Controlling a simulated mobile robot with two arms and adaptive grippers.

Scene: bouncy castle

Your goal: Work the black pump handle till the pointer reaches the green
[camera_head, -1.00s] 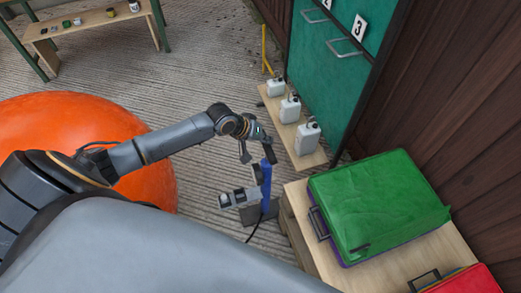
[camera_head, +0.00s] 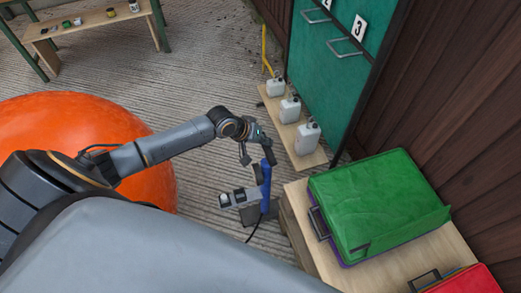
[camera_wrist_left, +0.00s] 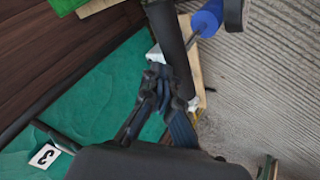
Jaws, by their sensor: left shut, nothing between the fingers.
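The pump (camera_head: 265,190) stands on the floor left of the wooden box, with a blue upright body and grey parts at its left side. Its black handle (camera_head: 268,155) shows at the top, just below my left gripper (camera_head: 258,138). In the left wrist view, the black handle (camera_wrist_left: 168,35) is a thick dark bar, and my left gripper (camera_wrist_left: 163,88) is shut close beside it with nothing between its fingers. I cannot tell whether they touch. The blue pump body (camera_wrist_left: 207,18) shows at the top right. I cannot make out the pointer or the green zone. My right gripper is out of view.
A wooden box (camera_head: 400,265) with a green case (camera_head: 375,205) and a red case (camera_head: 470,281) is right of the pump. White bottles (camera_head: 290,108) stand on a plank by the green lockers (camera_head: 325,75). An orange ball (camera_head: 65,125) lies left, under my arm.

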